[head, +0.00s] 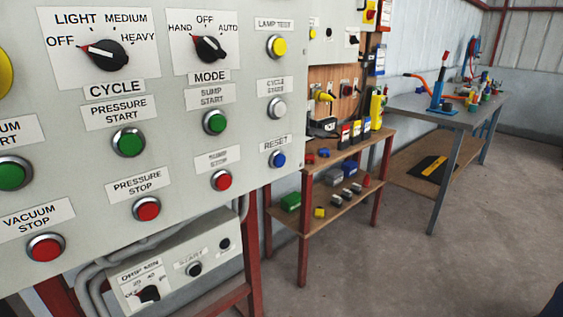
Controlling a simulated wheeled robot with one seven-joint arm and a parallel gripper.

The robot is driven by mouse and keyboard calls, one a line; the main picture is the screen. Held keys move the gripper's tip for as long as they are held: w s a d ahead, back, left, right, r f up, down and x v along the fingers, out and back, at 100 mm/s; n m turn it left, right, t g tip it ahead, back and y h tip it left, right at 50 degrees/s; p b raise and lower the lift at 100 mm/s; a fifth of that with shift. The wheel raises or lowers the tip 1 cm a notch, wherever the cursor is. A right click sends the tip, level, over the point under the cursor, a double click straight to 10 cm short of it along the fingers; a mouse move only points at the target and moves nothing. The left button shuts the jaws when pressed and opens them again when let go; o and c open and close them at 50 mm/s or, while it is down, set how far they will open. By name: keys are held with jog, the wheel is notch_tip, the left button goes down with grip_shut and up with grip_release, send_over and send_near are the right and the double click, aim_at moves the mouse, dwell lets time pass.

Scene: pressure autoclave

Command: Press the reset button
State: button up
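The reset button (278,159) is a small blue round button in a silver ring, at the lower right of the grey control panel (180,240). A label reading RESET (276,144) sits just above it. Nothing covers the button in the head view. It is below the white cycle start button (276,107) and right of the red sump stop button (221,180). My gripper is not in view, so its place relative to the button cannot be seen.
Close to the reset button are the green sump start button (214,122) and yellow lamp test button (277,46). A wooden shelf unit (332,158) stands right of the panel, and a workbench (440,106) farther back.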

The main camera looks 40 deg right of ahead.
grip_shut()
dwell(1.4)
